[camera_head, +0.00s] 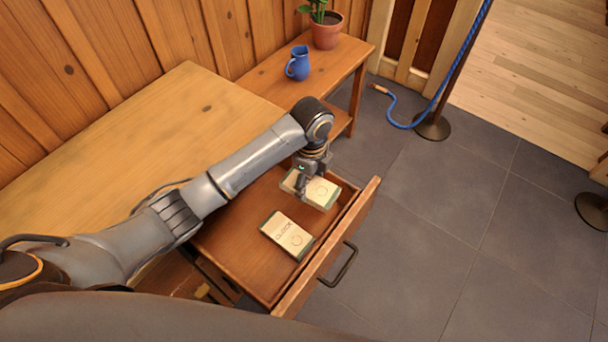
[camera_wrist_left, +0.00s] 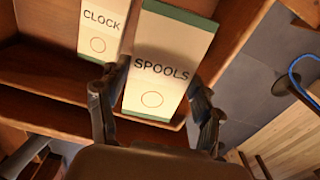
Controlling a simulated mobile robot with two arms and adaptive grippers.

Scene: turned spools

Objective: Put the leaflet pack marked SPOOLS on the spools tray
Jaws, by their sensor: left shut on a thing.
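The leaflet pack marked SPOOLS (camera_wrist_left: 165,65) is a cream block with green ends, and it also shows in the head view (camera_head: 322,192) at the far end of the open drawer (camera_head: 262,284). My left gripper (camera_head: 308,184) is shut on it from above, with one finger on each side in the left wrist view (camera_wrist_left: 157,88). The pack looks larger and closer to the wrist camera than its neighbour; whether it is clear of the drawer floor is hard to tell. No spools tray shows. My right gripper is not in view.
A similar pack marked CLOCK (camera_head: 287,234) lies in the drawer beside the SPOOLS pack. The drawer juts from a wooden table (camera_head: 150,120). A side bench (camera_head: 335,62) holds a blue jug (camera_head: 298,63) and a potted plant (camera_head: 326,32). A blue rope (camera_head: 440,98) hangs from a post at right.

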